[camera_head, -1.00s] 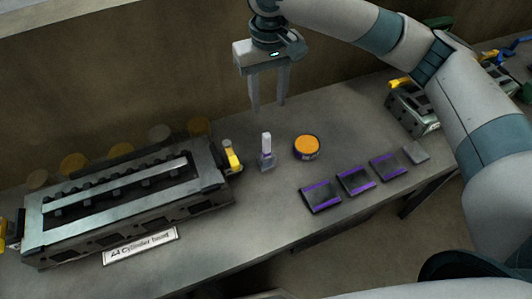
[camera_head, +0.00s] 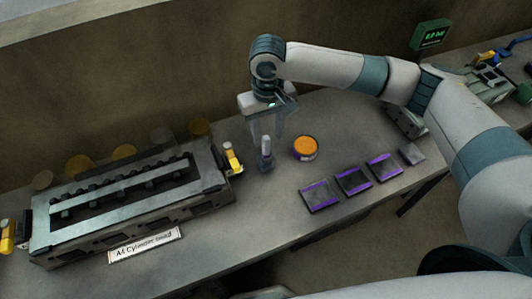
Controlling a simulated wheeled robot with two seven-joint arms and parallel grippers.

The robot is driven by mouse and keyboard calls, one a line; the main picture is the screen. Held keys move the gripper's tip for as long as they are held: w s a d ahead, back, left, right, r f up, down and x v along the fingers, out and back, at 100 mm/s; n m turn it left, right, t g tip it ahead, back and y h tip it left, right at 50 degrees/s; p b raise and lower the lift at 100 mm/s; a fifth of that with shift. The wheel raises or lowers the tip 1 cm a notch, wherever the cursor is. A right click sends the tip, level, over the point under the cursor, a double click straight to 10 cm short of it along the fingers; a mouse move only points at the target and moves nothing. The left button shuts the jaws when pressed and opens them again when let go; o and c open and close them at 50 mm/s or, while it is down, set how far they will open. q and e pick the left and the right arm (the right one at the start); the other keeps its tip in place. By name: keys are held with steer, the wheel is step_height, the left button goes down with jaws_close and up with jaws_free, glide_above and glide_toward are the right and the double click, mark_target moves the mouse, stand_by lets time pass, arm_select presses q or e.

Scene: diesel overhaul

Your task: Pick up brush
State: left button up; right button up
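The small upright item with a pale handle, which looks like the brush (camera_head: 266,148), stands on the bench just right of the cylinder head. Its lower part is darker, and its details are too small to tell. My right gripper (camera_head: 266,138) points down at the brush with its two fingers apart, one on each side of the handle's upper part in the picture. I cannot tell whether the fingers touch it. My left gripper is not in view.
The long metal cylinder head (camera_head: 130,200) with yellow end fittings lies left, behind a label plate (camera_head: 146,245). An orange-topped round tin (camera_head: 305,147) stands close right of the brush. Several dark purple-striped pads (camera_head: 353,181) lie further right. The bench front between label and pads is clear.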

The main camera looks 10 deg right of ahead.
mark_target(266, 147)
steer(key=shift+f, duration=0.5)
steer(key=shift+s+a+f+p, duration=0.1)
steer(key=shift+f+p, duration=0.35)
steer(key=shift+p, duration=0.05)
step_height(266, 147, down, 3)
steer(key=shift+a+f+p, duration=0.1)
steer(key=shift+p, duration=0.55)
steer(key=shift+f, duration=0.55)
jaws_close()
